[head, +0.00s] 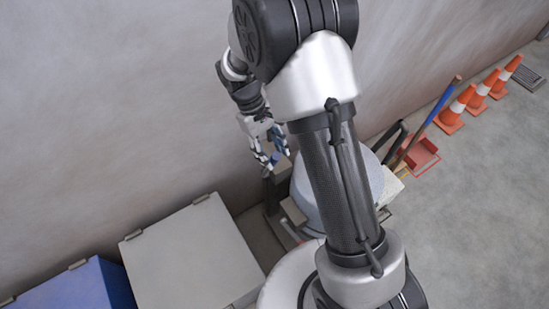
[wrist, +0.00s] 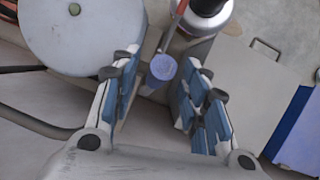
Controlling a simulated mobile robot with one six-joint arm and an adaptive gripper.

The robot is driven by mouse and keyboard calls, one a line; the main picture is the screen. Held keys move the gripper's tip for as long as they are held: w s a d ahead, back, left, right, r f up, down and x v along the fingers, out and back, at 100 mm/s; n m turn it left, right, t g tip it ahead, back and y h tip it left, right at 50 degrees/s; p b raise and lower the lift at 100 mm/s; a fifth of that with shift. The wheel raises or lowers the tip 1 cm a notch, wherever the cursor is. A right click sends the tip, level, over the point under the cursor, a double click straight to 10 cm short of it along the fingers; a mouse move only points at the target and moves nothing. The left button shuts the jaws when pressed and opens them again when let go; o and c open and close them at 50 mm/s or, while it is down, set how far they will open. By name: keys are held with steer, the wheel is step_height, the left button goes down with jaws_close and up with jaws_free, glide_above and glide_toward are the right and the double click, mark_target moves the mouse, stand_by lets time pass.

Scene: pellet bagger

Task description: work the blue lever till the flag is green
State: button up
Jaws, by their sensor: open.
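The blue lever shows in the wrist view as a blue round-ended grip (wrist: 161,70), seen nearly end on. My gripper (wrist: 165,82) is open, with one blue-padded finger on each side of the grip. Clear gaps show between the pads and the grip, and I cannot tell how deep it sits between them. In the head view my gripper (head: 269,155) points down near the wall, beside the machine's grey round top (head: 312,205). The lever cannot be told apart from the blue pads there. I cannot make out a flag in either view.
A pale grey lidded box (head: 190,255) and a blue box (head: 75,288) stand along the wall at the left. A red dustpan (head: 420,155), a blue-handled broom (head: 440,105) and orange cones (head: 480,92) are at the right.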

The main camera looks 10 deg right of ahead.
steer(key=shift+x, duration=1.1)
steer(key=shift+c, duration=0.5)
jaws_close()
